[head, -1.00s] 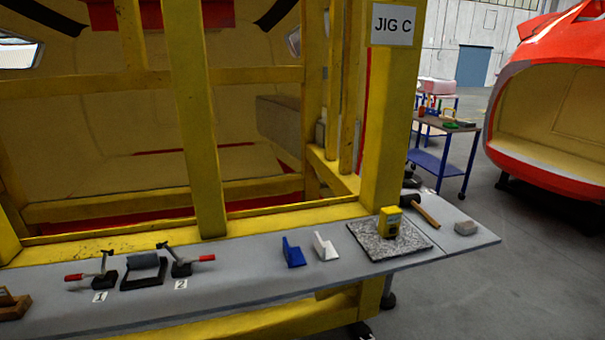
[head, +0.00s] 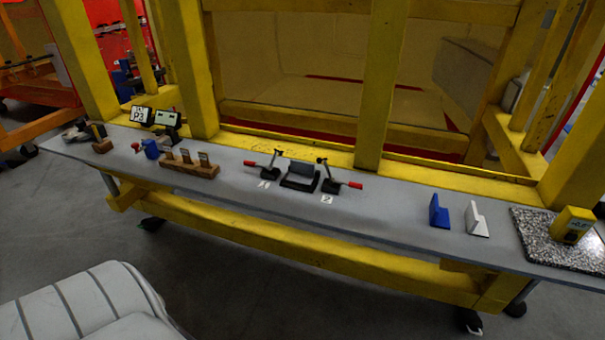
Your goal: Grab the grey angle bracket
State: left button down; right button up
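A pale grey, nearly white angle bracket (head: 476,220) stands on the long grey bench (head: 390,222) at the right in the head view. A blue angle bracket (head: 438,212) of similar shape stands just to its left. A dark grey block sits in a black fixture (head: 300,178) between two red-handled toggle clamps, labelled 1 (head: 264,168) and 2 (head: 338,182). Neither of my grippers is in view, and nothing touches the brackets.
A speckled stone plate (head: 535,240) with a yellow device (head: 572,225) lies right of the brackets. A wooden block with several upright pieces (head: 190,165) and small displays (head: 167,118) stand farther left. Yellow jig posts (head: 384,80) rise behind the bench. Bench space left of the brackets is clear.

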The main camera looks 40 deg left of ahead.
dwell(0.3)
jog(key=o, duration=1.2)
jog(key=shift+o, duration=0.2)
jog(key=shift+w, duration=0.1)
